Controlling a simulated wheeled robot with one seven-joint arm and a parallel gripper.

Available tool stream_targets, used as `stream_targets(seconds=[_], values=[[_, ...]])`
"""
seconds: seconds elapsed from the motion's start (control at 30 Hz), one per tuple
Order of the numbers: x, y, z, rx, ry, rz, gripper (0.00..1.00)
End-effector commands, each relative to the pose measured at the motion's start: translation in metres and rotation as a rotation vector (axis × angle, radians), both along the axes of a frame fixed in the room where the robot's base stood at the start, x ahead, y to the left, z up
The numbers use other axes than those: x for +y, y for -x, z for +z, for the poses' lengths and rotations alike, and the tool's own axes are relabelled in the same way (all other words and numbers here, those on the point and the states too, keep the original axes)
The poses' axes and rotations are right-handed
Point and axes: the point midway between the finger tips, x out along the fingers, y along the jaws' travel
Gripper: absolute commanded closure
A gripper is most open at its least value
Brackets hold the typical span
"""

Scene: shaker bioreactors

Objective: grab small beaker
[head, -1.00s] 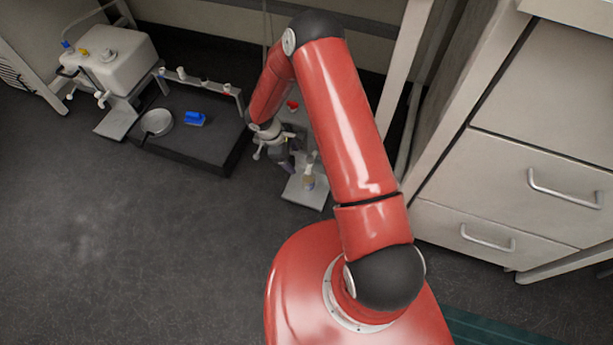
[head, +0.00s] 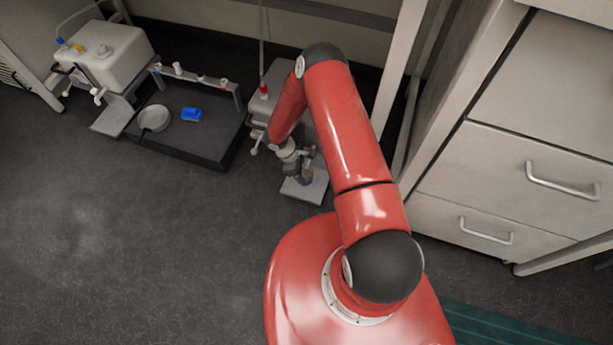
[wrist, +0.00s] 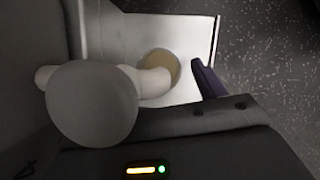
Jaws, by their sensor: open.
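The small beaker shows in the wrist view as a tan round shape (wrist: 164,62) on a white plate (wrist: 190,30). A pale tap spout and its rounded knob (wrist: 92,103) cover part of it. One dark purple finger of my gripper (wrist: 207,80) shows just right of the beaker; the other finger is hidden. In the head view my gripper (head: 304,176) is low over the white plate (head: 297,192) and mostly hides the beaker. My gripper is open; whether it touches the beaker I cannot tell.
A pale container with a red cap (head: 264,91) stands behind my gripper. A dark platform (head: 185,140) with a blue item (head: 191,114) and a round pale dish (head: 154,118) lies to the left. White drawers (head: 500,195) stand on the right. Open dark floor lies at front left.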

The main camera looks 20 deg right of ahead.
Motion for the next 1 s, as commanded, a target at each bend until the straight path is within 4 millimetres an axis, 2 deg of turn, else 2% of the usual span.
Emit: stream_targets(seconds=[0.27, 0.67, 1.0], values=[[-0.001, 0.0004, -0.0031, -0.001, -0.001, -0.001, 0.31], [-0.0009, 0.0003, -0.0028, 0.0, -0.001, 0.0, 0.83], [-0.0009, -0.0006, 0.0027, -0.002, 0.0, 0.001, 0.84]])
